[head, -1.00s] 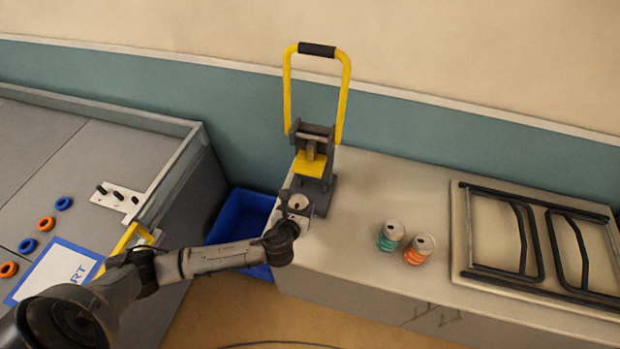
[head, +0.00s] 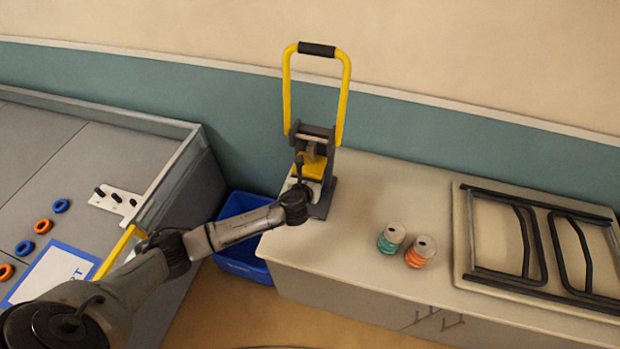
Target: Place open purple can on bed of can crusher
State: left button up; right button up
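The can crusher (head: 315,140) stands at the back left of the counter, with its yellow handle raised. My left arm reaches in from the left, and my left gripper (head: 305,180) is at the front of the crusher, just below its yellow block. The wrist and gripper cover much of the crusher's bed. I cannot make out the purple can; it is probably hidden at the gripper. Whether the fingers are open or shut does not show. My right gripper is not in view.
A teal can (head: 391,238) and an orange can (head: 420,252) stand upright on the counter (head: 345,265). A framed panel with black bars (head: 530,245) lies at the right. A blue bin (head: 240,262) sits below, left of the counter. A grey table (head: 40,150) holds small rings.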

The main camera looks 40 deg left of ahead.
pick_arm(q)
jog(key=shift+s+d+f, duration=0.1)
jog(key=shift+s+f, duration=0.05)
jog(key=shift+f, duration=0.1)
jog(key=o, duration=1.2)
